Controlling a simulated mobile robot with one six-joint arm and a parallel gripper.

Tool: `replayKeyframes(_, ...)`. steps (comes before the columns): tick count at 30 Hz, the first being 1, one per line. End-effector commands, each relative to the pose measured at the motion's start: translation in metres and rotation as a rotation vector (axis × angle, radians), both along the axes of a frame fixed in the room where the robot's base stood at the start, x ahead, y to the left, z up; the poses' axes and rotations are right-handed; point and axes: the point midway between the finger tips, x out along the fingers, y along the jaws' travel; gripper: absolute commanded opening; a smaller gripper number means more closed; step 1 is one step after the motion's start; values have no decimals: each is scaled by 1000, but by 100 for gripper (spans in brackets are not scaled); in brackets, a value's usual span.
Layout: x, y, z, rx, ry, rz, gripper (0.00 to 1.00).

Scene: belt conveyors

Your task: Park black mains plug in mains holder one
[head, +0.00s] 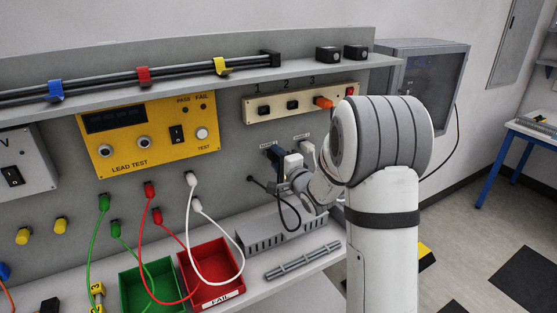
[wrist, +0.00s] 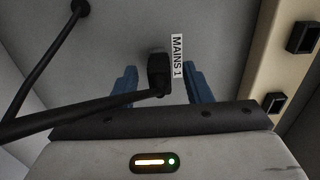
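The black mains plug (wrist: 159,76) is at the MAINS 1 label in the wrist view, up against the grey panel. Its black cable runs off to the left. The holder itself is mostly hidden behind the plug. My gripper (wrist: 162,85) has its two blue fingers on either side of the plug, with a visible gap on both sides, so it looks open. In the head view, my gripper (head: 277,154) is at the panel below the numbered socket strip.
The cream socket strip (head: 300,101) with an orange plug (head: 323,102) is just above. A pale plug-like item (head: 307,151) sits right of my gripper. A grey slotted duct (head: 270,237), a red bin (head: 212,270) and a green bin (head: 150,287) are below.

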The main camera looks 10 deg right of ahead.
Motion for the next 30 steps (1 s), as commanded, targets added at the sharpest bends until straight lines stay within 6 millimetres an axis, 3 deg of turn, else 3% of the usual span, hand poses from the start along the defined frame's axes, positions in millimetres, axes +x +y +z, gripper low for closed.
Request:
replayKeyframes(8,-3,-1,-1,0,0,-1,45)
replayKeyframes(18,-53,-18,-1,-1,0,-2,45)
replayKeyframes(25,-73,-24,-1,0,0,0,45)
replayKeyframes(30,-84,-32,3,-229,68,-84,45)
